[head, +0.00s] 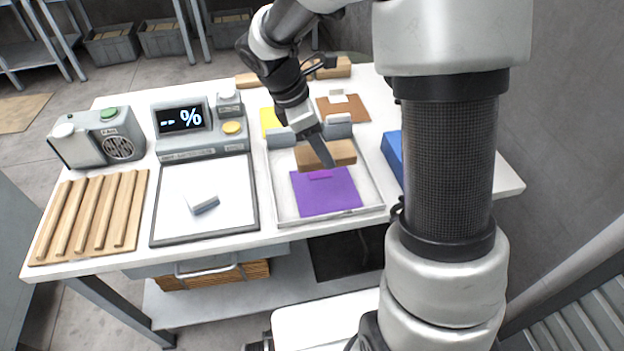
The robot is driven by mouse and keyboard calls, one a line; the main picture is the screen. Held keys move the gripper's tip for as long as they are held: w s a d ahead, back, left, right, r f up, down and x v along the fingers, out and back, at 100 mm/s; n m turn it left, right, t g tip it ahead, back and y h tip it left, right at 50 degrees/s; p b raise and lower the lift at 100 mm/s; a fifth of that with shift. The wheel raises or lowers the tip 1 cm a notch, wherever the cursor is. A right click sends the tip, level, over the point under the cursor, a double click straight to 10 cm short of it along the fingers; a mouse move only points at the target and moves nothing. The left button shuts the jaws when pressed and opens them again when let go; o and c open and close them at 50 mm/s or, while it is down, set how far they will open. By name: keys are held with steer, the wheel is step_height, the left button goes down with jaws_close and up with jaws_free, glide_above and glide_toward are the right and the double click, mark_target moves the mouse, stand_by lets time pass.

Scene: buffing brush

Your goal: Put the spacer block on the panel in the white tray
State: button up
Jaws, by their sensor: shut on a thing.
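The white tray (375,207) is on the table right of centre, with a flat purple panel (325,196) in its front part. A tan wooden block (344,153), which may be the spacer block, is over the tray just behind the panel. My gripper (322,155) reaches down from behind and appears shut on this block; its dark finger covers part of it. I cannot tell whether the block touches the panel or tray.
Left of the tray are a framed white board (178,222) with a small white-and-grey block (204,204), a display box (183,118) and a slatted wooden rack (88,218). Grey blocks (281,138) border the tray's back. A blue item (393,152) stands right.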

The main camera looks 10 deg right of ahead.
step_height(320, 180, down, 9)
steer(key=shift+r+b, duration=0.1)
steer(key=shift+b, duration=0.95)
steer(key=o, duration=1.1)
